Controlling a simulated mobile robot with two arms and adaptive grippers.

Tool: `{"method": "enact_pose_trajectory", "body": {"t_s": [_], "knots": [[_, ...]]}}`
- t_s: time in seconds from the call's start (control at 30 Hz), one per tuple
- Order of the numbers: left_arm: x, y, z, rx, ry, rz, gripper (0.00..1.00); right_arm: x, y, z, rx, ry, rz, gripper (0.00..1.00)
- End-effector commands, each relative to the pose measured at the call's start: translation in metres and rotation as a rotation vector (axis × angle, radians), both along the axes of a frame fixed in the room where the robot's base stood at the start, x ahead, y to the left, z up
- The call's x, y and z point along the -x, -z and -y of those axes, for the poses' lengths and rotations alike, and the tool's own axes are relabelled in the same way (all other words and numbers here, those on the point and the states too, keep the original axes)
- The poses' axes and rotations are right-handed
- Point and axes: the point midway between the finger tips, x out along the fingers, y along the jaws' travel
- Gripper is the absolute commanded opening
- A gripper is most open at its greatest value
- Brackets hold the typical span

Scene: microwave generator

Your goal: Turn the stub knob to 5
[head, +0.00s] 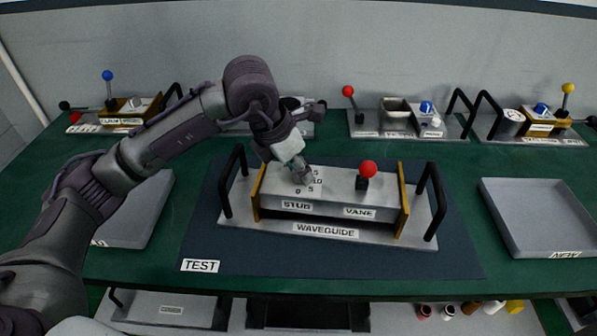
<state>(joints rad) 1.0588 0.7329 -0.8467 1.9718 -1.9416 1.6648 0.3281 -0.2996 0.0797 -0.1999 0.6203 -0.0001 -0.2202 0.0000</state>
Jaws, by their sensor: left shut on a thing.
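The waveguide unit (330,217) stands on the dark mat marked TEST, with black handles at both ends. Its top has a white dial plate (314,189) with small digits above the STUB label (297,206). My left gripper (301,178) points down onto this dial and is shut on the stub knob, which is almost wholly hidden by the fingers. I cannot tell which digit the knob points to. A red ball lever (368,169) stands to the right, above the VANE label (359,212). My right gripper does not show.
A grey tray (548,240) marked NEW lies at the right, and another tray (150,225) at the left, partly behind my arm. Several devices with levers and handles stand along the back. The mat (330,262) is clear in front of the unit.

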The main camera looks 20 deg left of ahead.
Motion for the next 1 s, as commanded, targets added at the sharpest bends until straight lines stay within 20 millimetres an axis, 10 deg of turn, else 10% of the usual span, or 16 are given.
{"method": "enact_pose_trajectory", "body": {"t_s": [0.67,0.7,0.83,1.0], "knots": [[-0.0003,-0.0012,-0.0001,0.0,-0.064,0.002,0.0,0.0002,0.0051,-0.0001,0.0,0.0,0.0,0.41],[-0.0003,-0.0012,-0.0001,0.0,-0.064,0.002,0.41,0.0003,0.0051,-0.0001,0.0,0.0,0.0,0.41],[-0.0002,-0.0009,-0.0001,0.0,-0.064,0.0,0.6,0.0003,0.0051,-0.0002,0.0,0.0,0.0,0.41],[-0.0001,-0.0005,0.0001,0.0,-0.064,0.0,0.6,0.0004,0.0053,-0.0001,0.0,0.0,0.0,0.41]]}}
